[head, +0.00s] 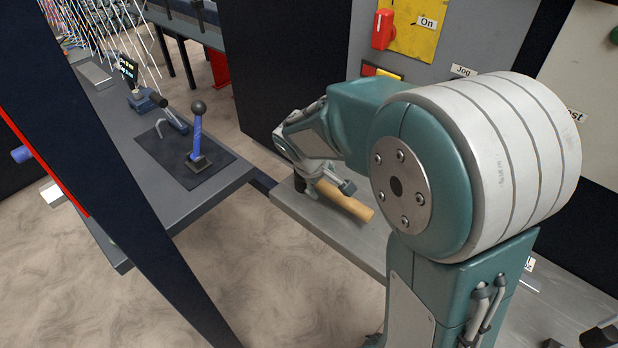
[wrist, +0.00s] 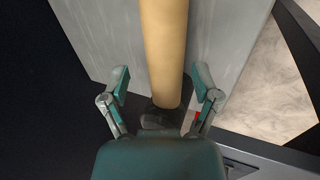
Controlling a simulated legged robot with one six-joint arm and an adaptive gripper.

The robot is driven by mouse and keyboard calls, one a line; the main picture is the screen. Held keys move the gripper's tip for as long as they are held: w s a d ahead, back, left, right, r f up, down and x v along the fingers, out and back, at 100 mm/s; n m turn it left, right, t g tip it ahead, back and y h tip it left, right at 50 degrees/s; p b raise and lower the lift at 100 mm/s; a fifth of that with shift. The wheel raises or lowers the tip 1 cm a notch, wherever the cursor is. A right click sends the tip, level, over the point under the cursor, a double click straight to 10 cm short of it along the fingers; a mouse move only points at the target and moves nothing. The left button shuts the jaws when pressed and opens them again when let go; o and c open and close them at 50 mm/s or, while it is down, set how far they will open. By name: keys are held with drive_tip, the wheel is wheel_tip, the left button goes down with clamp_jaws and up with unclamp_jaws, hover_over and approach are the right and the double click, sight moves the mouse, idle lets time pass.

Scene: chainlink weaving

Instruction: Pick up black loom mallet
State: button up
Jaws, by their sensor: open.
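The loom mallet has a tan wooden handle (wrist: 165,45) and a black head (wrist: 168,118). It lies on a grey bench top, and its handle also shows in the head view (head: 347,203). My gripper (wrist: 162,86) is open above the mallet, with one finger on each side of the handle close to the head. No clear contact shows between the fingers and the handle. In the head view my gripper (head: 328,180) partly covers the mallet. The lower part of the black head is hidden behind the gripper body in the wrist view.
The grey bench (head: 310,218) has bare room around the mallet. At left, another bench (head: 205,198) carries a dark mat (head: 180,165) and a blue-handled lever (head: 197,135). A dark slanted post crosses the left foreground.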

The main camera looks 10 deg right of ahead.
drive_tip(key=shift+w+f, duration=0.15)
drive_tip(key=shift+f, duration=0.45)
drive_tip(key=shift+a+f, duration=0.15)
drive_tip(key=shift+f, duration=0.05)
drive_tip(key=shift+w+a, duration=0.1)
drive_tip(key=shift+a, duration=0.15)
drive_tip(key=shift+d, duration=0.4)
clamp_jaws()
drive_tip(key=shift+a, duration=0.1)
drive_tip(key=shift+r, duration=0.1)
